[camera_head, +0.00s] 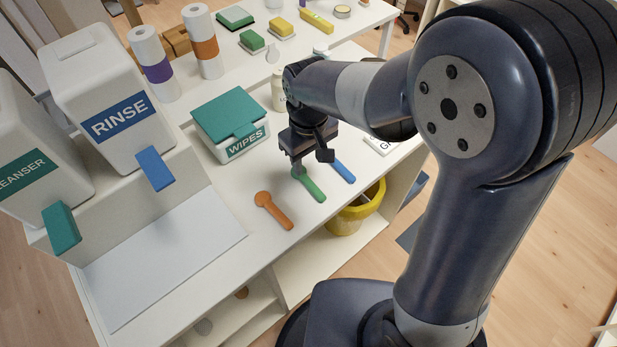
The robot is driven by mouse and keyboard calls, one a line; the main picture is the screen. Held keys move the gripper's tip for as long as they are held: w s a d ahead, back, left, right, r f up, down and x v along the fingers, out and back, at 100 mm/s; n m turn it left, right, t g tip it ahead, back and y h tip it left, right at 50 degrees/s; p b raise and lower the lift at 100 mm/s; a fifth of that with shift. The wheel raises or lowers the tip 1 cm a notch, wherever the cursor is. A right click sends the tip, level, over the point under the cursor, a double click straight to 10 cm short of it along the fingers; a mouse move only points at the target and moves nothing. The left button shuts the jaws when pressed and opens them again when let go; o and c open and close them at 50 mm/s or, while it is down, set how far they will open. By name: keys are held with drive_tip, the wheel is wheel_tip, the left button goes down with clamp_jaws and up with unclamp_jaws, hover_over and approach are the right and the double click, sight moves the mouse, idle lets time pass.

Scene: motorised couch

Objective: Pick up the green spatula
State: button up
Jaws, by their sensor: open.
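The green spatula (311,187) lies flat on the white table, between an orange spatula (273,211) on its left and a blue spatula (341,169) on its right. My gripper (309,158) points down over the far end of the green spatula and partly hides it. It is open, with nothing seen between its fingers. I cannot tell how high it is above the spatula, or whether they touch.
A wipes box (228,124) with a green lid stands left of my gripper. RINSE (107,84) and cleanser (38,148) dispensers stand at the left. A yellow bucket (354,211) sits below the table's front edge. A white panel (163,262) at the front left is bare.

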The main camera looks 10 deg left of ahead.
sight(305, 178)
drive_tip(key=f, duration=0.5)
drive_tip(key=shift+s+a+f+p, duration=0.25)
drive_tip(key=shift+a+f+p, duration=0.05)
drive_tip(key=shift+a, duration=0.05)
drive_tip(key=shift+c, duration=0.2)
clamp_jaws()
